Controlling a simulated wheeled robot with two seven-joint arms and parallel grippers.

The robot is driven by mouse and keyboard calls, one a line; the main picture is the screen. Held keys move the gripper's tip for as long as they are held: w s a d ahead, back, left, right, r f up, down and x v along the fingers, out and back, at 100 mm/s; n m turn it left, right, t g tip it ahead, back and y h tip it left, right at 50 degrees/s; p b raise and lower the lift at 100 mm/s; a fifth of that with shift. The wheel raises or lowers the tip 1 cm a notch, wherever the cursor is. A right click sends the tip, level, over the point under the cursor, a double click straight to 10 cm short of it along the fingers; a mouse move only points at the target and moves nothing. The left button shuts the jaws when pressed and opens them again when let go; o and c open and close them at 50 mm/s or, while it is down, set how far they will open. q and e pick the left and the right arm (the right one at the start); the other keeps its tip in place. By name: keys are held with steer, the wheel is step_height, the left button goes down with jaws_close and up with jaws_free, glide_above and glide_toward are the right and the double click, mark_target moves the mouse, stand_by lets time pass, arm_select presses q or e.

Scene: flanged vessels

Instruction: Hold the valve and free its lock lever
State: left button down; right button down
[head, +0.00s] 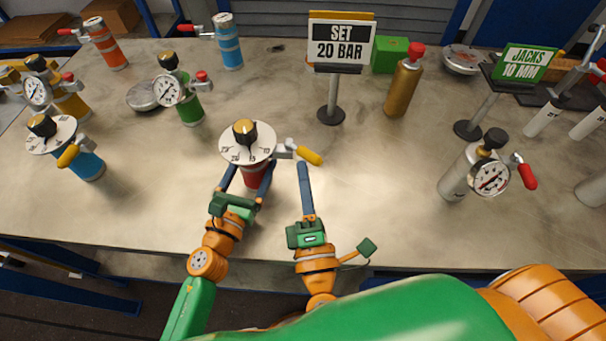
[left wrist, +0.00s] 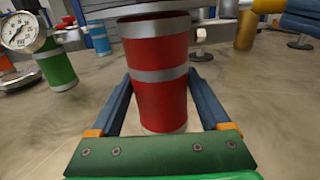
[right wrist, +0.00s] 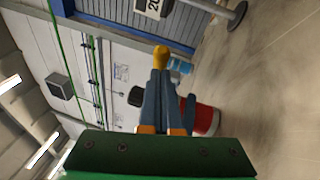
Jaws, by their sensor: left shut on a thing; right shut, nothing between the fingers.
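The valve is a red cylinder (left wrist: 160,85) with grey bands, standing upright on the bench. In the head view its white dial disc (head: 232,150) with a black knob (head: 243,132) covers most of its red body (head: 254,175). The lock lever (head: 309,156) has a yellow handle and sticks out to the right. My left gripper (head: 246,182) is shut on the red body, one finger on each side. My right gripper (head: 304,168) is shut and empty, its tips at the yellow handle (right wrist: 161,55). I cannot tell whether they touch it.
A "SET 20 BAR" sign (head: 339,44) stands behind the valve. A green gauge vessel (head: 188,108) and a blue dial vessel (head: 86,165) stand left, a silver gauge vessel (head: 455,182) right. The bench between the valve and the silver vessel is clear.

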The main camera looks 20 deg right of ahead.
mark_target(317, 167)
steer(key=shift+d+n+y, duration=0.3)
steer(key=shift+n+y, duration=0.3)
steer(key=shift+y, duration=0.3)
steer(key=shift+w+d+n+y, duration=0.1)
steer(key=shift+n+y, duration=0.2)
steer(key=shift+y, duration=0.3)
steer(key=shift+w+d+n+y, duration=0.25)
steer(key=shift+d+y, duration=0.15)
steer(key=shift+d, duration=0.15)
steer(key=shift+w+d+n+y, duration=0.1)
steer(key=shift+d+n+y, duration=0.15)
steer(key=shift+d+y, duration=0.2)
steer(key=shift+w+d, duration=0.5)
steer(key=shift+d, duration=0.3)
steer(key=shift+w+d, duration=0.1)
